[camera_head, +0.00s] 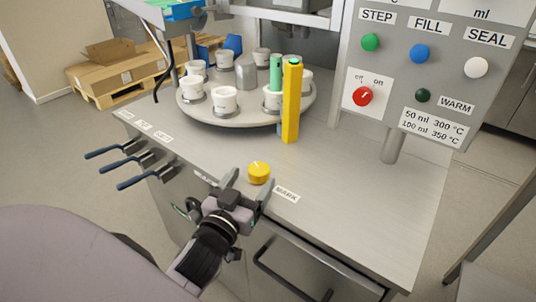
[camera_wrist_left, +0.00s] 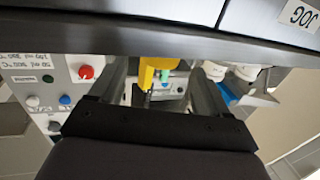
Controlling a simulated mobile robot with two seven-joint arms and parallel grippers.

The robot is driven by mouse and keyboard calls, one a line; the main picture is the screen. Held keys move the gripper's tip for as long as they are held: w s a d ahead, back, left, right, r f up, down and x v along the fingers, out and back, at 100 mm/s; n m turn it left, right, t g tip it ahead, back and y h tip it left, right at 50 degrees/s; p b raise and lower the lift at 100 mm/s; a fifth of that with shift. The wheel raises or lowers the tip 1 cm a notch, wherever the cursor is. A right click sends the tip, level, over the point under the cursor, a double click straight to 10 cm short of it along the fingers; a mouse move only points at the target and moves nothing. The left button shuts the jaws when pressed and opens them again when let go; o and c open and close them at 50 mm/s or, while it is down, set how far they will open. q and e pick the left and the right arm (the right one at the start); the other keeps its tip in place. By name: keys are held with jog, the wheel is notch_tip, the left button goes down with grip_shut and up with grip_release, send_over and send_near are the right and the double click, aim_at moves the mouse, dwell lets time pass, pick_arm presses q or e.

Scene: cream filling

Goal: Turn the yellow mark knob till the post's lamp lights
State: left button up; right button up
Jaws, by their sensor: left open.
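The yellow mark knob (camera_head: 259,173) sits on the counter's front area, left of its MARK label (camera_head: 286,194). My left gripper (camera_head: 248,180) is open at the counter's front edge, with its two fingers just in front of and to either side of the knob. I cannot tell whether they touch it. The yellow post (camera_head: 291,104) stands upright by the turntable, with a green top (camera_head: 295,60); I cannot tell whether its lamp is lit. The post also shows in the left wrist view (camera_wrist_left: 147,73), between the fingers. My right gripper is not in view.
A turntable (camera_head: 240,121) with several white cups stands behind the knob. A grey control panel (camera_head: 440,70) with buttons and a red switch (camera_head: 363,96) rises at the right. Blue-handled levers (camera_head: 130,160) stick out from the counter's left side. The counter right of the knob is clear.

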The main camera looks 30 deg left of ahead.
aim_at(261, 163)
pick_arm(q)
jog(key=shift+w+a+r, duration=0.1)
jog(key=shift+w, duration=0.45)
jog(key=shift+w+a+p, duration=0.1)
jog(key=shift+w+a, duration=0.05)
jog(key=shift+w, duration=0.8)
jog(key=shift+w+a+p, duration=0.15)
jog(key=shift+w+a, duration=0.05)
jog(key=shift+w, duration=0.75)
jog(key=shift+w+a+p, duration=0.1)
jog(key=shift+w+a, duration=0.05)
jog(key=shift+w, duration=0.8)
jog(key=c, duration=1)
jog(key=shift+o, duration=0.2)
jog(key=shift+n+y+b, duration=0.4)
jog(key=shift+y+b, duration=0.15)
jog(key=shift+y, duration=0.05)
jog(key=shift+a, duration=0.1)
jog(key=o, duration=1)
jog(key=shift+c, duration=0.2)
